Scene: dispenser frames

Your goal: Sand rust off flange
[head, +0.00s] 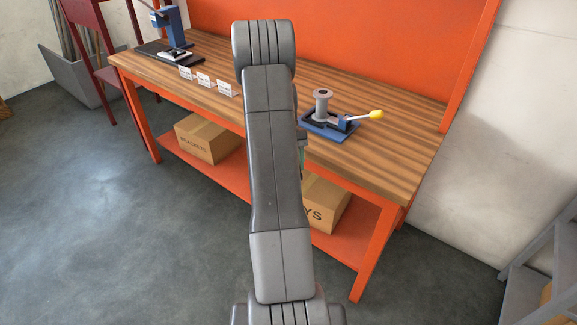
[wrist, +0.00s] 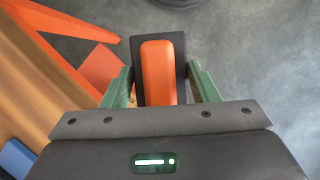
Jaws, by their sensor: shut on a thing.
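The flange (head: 322,103), a grey spool-like piece with a wider top disc, stands upright in a blue clamp (head: 330,127) with a yellow-knobbed lever on the workbench. Rust on it is too small to tell. My gripper (wrist: 162,82) is shut on a sanding block (wrist: 159,70) with an orange handle and a dark base, held between the green fingers. In the head view my arm hides most of the gripper and the whole block. In the wrist view the block is over the floor, beside the bench's front edge, apart from the flange.
The wooden workbench (head: 397,161) has an orange frame and back panel. A blue press (head: 172,28) and several white cards (head: 204,80) are at its left. Cardboard boxes (head: 205,141) sit on the lower shelf. Grey shelving (head: 535,262) stands at right; the floor at left is clear.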

